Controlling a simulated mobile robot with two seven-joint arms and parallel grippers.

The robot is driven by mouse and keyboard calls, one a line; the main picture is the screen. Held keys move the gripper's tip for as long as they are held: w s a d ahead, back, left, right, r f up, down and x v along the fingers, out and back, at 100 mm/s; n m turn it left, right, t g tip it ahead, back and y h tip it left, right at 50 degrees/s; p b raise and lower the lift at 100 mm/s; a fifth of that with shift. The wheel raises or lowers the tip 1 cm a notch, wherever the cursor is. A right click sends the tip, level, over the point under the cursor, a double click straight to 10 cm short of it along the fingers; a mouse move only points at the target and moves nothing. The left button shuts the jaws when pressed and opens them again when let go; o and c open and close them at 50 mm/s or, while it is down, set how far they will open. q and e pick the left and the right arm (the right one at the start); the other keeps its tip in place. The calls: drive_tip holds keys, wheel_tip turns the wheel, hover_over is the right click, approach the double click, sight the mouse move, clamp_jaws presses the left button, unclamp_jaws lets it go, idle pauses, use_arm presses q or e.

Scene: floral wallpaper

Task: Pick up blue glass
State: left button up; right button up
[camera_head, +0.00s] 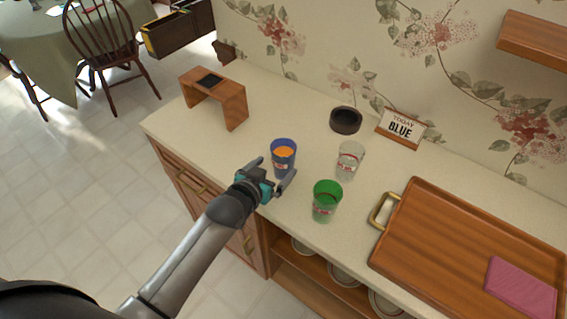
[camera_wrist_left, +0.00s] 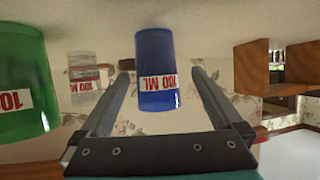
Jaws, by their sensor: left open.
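The blue glass (camera_head: 284,158) stands upright on the counter with something orange inside it. My left gripper (camera_head: 276,172) is open at the glass, with a finger toward each side of it. In the left wrist view, which is upside down, the blue glass (camera_wrist_left: 157,72) with its red and white label appears between the two spread fingers (camera_wrist_left: 165,95). I cannot tell whether either finger touches it. A green glass (camera_head: 326,201) and a clear glass (camera_head: 349,160) stand to its right. My right gripper is not in view.
A sign reading "TODAY BLUE" (camera_head: 398,129) and a dark round bowl (camera_head: 346,120) stand by the wall. A small wooden stand (camera_head: 232,100) is at the left. A wooden tray (camera_head: 440,240) with a pink cloth (camera_head: 521,287) covers the right of the counter (camera_head: 290,105).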

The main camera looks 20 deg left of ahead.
sight(279, 168)
use_arm(q)
drive_tip(key=shift+d+b+x, duration=0.15)
drive_tip(key=shift+b+x, duration=0.15)
drive_tip(key=shift+x, duration=1.05)
drive_tip(key=shift+d+b+x, duration=0.1)
drive_tip(key=shift+b+x, duration=0.2)
drive_tip(key=shift+x, duration=1.1)
drive_tip(key=shift+s+f, duration=0.15)
drive_tip(key=shift+f, duration=0.05)
drive_tip(key=shift+c, duration=0.2)
clamp_jaws()
